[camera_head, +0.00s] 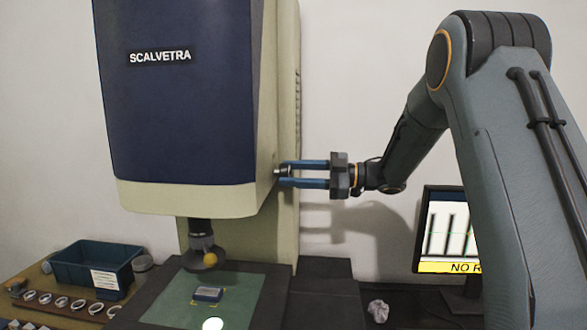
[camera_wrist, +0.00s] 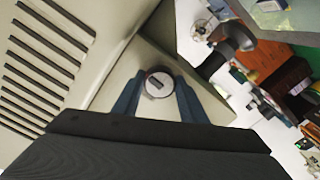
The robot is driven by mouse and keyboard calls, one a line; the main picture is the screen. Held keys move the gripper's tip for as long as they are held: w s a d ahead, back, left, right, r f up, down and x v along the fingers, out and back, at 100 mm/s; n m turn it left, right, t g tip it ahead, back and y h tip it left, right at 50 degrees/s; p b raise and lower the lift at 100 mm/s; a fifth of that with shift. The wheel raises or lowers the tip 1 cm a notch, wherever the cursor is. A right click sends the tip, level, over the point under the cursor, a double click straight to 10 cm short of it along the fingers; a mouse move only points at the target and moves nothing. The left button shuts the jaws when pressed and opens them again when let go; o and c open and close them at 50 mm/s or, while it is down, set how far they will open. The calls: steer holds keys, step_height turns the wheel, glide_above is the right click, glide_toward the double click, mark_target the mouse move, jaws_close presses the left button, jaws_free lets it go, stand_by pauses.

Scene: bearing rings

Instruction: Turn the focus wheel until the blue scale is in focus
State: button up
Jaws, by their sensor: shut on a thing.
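The focus wheel (camera_wrist: 158,84) is a small round grey knob on the side of the blue and cream measuring machine (camera_head: 180,90). In the head view only a little of it shows. My gripper (camera_head: 282,175) reaches it from the right, with its two blue fingers shut on the wheel, one on each side. In the wrist view the fingers (camera_wrist: 158,92) flank the wheel. The monitor (camera_head: 447,225) shows dark vertical bars and a yellow strip reading "NO R"; my arm hides the rest.
A blue bin (camera_head: 95,268) and a wooden board (camera_head: 40,310) with several metal rings stand at the left. A crumpled white piece (camera_head: 378,311) lies right of the stage. The wall side behind my gripper is clear.

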steer(key=shift+m+p, duration=0.65)
steer(key=shift+m, duration=0.65)
steer(key=o, duration=1.1)
steer(key=shift+c, duration=0.2)
steer(key=s+d+b, duration=0.1)
steer(key=d+b, duration=0.2)
steer(key=d, duration=0.4)
steer(key=shift+s+d, duration=0.3)
steer(key=shift+d, duration=0.05)
